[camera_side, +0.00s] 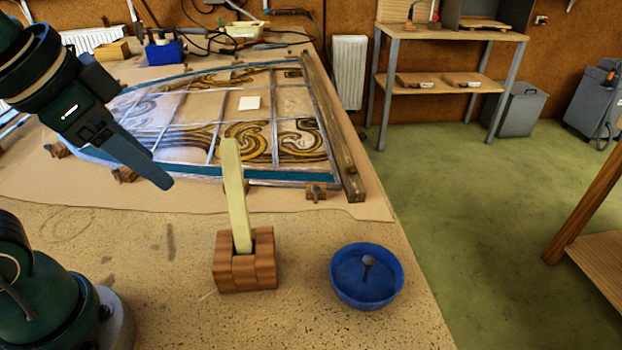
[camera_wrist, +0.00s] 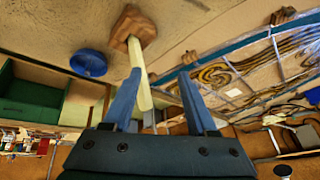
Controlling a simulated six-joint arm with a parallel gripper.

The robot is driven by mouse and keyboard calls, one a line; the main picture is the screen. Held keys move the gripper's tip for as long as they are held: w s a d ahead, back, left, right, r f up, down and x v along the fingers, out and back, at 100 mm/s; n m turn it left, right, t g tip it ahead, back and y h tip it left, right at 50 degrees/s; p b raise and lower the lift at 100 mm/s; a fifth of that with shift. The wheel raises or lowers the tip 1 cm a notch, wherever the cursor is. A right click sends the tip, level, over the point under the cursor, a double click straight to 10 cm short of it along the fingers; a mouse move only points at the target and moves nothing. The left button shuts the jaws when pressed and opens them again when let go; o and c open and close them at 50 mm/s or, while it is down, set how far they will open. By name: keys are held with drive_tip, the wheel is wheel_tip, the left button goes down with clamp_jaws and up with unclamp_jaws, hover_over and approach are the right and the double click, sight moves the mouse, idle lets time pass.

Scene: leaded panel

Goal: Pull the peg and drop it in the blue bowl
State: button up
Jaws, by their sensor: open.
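The peg (camera_side: 235,195) is a pale yellow flat-sided stick. It stands upright, tilted slightly, in a reddish-brown wooden block (camera_side: 262,272) on the bench. The blue bowl (camera_side: 345,290) sits to the right of the block and holds a small dark round-headed item (camera_side: 369,262). My gripper (camera_side: 164,184) is up to the left of the peg, apart from it in the side view. In the wrist view my open gripper (camera_wrist: 160,72) has empty space between its blue fingers. There the peg (camera_wrist: 136,56) shows beside the left finger, which overlaps part of it, and the blue bowl (camera_wrist: 88,53) lies farther left.
A leaded glass panel (camera_side: 245,140) lies behind on brown paper, with small wooden blocks along its edge and a wooden bar (camera_side: 335,130) at its right. A blue box (camera_side: 165,52) and cables stand at the back. The bench between block and bowl is clear.

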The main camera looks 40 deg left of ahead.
drive_tip(key=w+a+m+y, duration=0.2)
drive_tip(key=w+m+y, duration=0.1)
drive_tip(key=w+m, duration=0.5)
drive_tip(key=m+t+y, duration=0.3)
drive_tip(key=m+t, duration=0.3)
drive_tip(key=m, duration=1.4)
hover_over(315, 188)
drive_tip(key=s+d, duration=0.3)
drive_tip(key=s, duration=0.2)
wheel_tip(315, 188, down, 16)
drive_tip(key=shift+w+f, duration=0.1)
drive_tip(key=shift+f, duration=0.35)
drive_tip(key=shift+w+a+f, duration=0.15)
drive_tip(key=shift+w, duration=0.05)
drive_tip(key=shift+x, duration=2.3)
clamp_jaws()
drive_tip(key=c, duration=0.7)
unclamp_jaws()
clamp_jaws()
unclamp_jaws()
clamp_jaws()
